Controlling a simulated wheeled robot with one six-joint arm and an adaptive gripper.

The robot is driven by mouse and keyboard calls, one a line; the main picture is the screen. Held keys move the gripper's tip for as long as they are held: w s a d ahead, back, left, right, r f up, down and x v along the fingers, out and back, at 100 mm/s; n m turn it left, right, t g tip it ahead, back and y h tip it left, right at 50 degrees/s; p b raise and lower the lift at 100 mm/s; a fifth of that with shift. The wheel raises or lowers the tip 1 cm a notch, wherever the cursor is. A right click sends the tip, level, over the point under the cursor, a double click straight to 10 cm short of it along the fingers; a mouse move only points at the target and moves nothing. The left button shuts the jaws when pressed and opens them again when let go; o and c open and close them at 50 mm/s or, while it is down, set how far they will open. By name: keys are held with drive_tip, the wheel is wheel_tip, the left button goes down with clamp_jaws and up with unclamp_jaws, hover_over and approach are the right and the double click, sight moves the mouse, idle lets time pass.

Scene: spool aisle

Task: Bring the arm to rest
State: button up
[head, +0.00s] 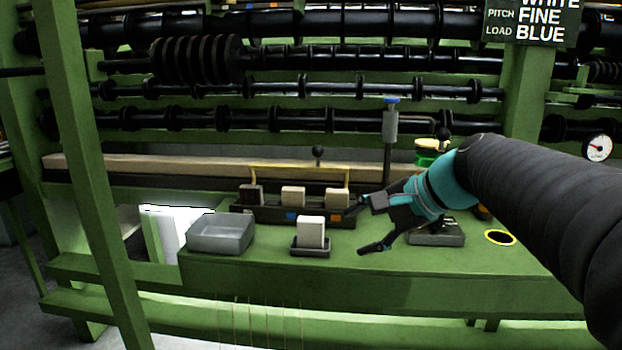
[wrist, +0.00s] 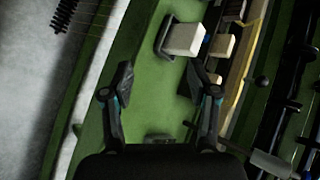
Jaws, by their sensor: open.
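My gripper (head: 368,224) is open and empty above the green bench, right of the cream block in the head view. In the wrist view my gripper (wrist: 160,85) shows its two fingers spread wide, with bare green bench between them. My arm, in a dark ribbed sleeve, reaches in from the right in the head view. The cream block (head: 311,231) stands upright on a small dark tray (head: 310,251). The block also shows in the wrist view (wrist: 184,40), ahead of the fingers and apart from them.
A grey bin (head: 220,233) stands at the left of the bench. A dark rack (head: 290,215) behind holds a dark block and two tan blocks. A post with a blue top (head: 390,130) rises behind my gripper. A yellow-ringed hole (head: 500,238) lies at the right.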

drive_tip(key=s+d+f+n+h, duration=0.3)
drive_tip(key=s+f+n+h, duration=0.1)
drive_tip(key=s+f, duration=0.4)
drive_tip(key=s+d+f+n+h, duration=0.3)
drive_tip(key=s+f+n, duration=0.4)
drive_tip(key=s, duration=0.4)
drive_tip(key=shift+s+d+f+h, duration=0.15)
drive_tip(key=shift+d+f+h, duration=0.25)
drive_tip(key=shift+f, duration=0.1)
